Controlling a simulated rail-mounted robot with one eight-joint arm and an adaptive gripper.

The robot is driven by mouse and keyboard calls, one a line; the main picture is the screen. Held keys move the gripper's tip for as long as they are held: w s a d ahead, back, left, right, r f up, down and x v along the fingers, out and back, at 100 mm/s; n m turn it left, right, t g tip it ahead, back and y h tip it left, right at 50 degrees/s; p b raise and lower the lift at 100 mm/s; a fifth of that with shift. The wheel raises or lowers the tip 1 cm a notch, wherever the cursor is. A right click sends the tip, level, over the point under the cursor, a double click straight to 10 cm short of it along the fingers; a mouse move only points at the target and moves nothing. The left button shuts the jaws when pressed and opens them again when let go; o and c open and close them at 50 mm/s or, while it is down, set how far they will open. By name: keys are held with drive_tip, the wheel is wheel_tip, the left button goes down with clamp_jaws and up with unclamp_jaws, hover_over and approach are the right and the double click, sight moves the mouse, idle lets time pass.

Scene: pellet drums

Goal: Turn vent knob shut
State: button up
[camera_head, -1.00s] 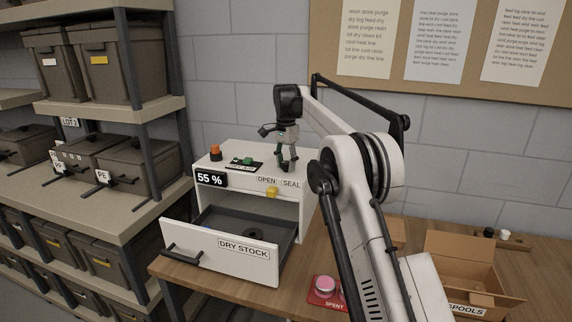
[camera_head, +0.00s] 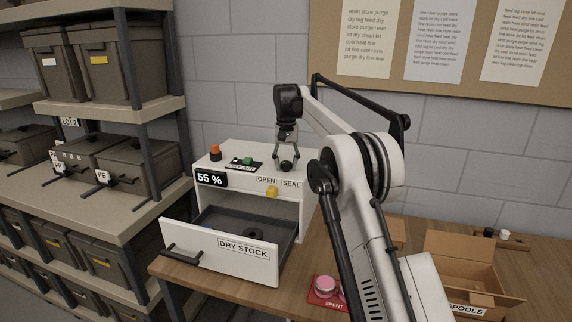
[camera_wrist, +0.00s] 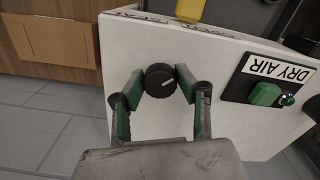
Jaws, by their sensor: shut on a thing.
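The vent knob (camera_wrist: 160,80) is a round black knob with a ribbed rim on the white top of the dryer cabinet (camera_head: 225,165). A short white mark on it points roughly right in the wrist view. In the head view the knob (camera_head: 286,166) sits near the cabinet's right end, behind the OPEN and SEAL labels (camera_head: 279,182). My gripper (camera_wrist: 160,77) is shut on the knob, with one green-and-black finger at each side. In the head view my gripper (camera_head: 286,160) points down from above.
A DRY AIR panel with a green button (camera_wrist: 265,94) lies beside the knob. The DRY STOCK drawer (camera_head: 235,245) stands open below. A cardboard box (camera_head: 465,262) is at right.

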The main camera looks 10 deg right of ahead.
sight(286, 162)
drive_tip(key=n, duration=0.4)
drive_tip(key=shift+n, duration=0.3)
drive_tip(key=n, duration=0.4)
drive_tip(key=shift+n, duration=0.3)
drive_tip(key=o, duration=1.1)
drive_tip(key=shift+o, duration=0.2)
drive_tip(key=shift+r, duration=0.15)
drive_tip(key=shift+r, duration=3.6)
